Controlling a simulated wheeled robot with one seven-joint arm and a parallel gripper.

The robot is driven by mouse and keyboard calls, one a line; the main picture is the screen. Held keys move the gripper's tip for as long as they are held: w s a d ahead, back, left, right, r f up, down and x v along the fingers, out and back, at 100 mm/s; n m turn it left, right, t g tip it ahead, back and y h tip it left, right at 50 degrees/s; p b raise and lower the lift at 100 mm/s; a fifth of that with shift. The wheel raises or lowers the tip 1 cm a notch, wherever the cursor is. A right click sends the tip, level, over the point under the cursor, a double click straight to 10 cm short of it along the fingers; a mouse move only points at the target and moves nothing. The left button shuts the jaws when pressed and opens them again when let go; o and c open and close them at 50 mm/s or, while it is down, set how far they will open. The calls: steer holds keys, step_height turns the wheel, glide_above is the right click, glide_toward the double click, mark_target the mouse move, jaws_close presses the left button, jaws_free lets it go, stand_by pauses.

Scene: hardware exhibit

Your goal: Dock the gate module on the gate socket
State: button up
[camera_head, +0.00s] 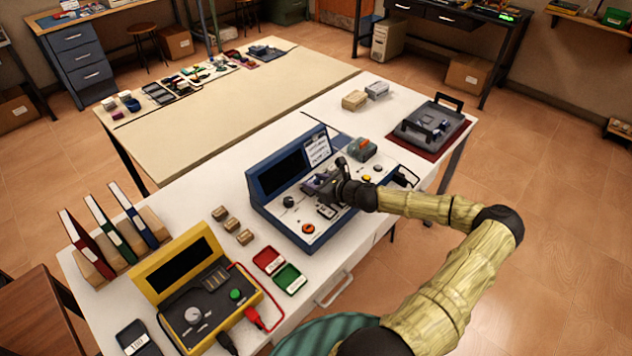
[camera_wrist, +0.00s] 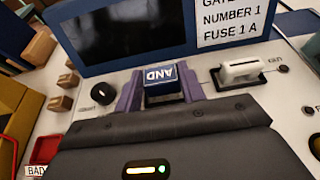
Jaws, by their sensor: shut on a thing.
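The gate module (camera_wrist: 162,83) is a small dark blue block with a white "AND" label, upside down in the wrist view. My gripper (camera_head: 322,190) is over the blue console's panel in the head view. In the wrist view its two purple fingers are shut on the module, one on each side. The blue console (camera_head: 262,192) has a dark screen and a white card (camera_wrist: 226,20) reading "NUMBER 1" and "FUSE 1 A". I cannot make out the gate socket; the module and gripper cover the panel there. I cannot tell whether the module touches the panel.
A black knob (camera_wrist: 103,94) and a white-handled part (camera_wrist: 240,72) flank the fingers on the panel. A grey-and-orange box (camera_head: 362,149) stands behind. A yellow meter (camera_head: 170,268), red tray (camera_head: 269,261) and green tray (camera_head: 289,279) are at left. A grey case (camera_head: 430,127) is at right.

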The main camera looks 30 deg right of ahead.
steer(key=shift+f+b, duration=0.35)
steer(key=shift+f, duration=0.2)
steer(key=o, duration=0.7)
steer(key=shift+p+v, duration=2.35)
steer(key=shift+v, duration=3.2)
steer(key=shift+f, duration=0.1)
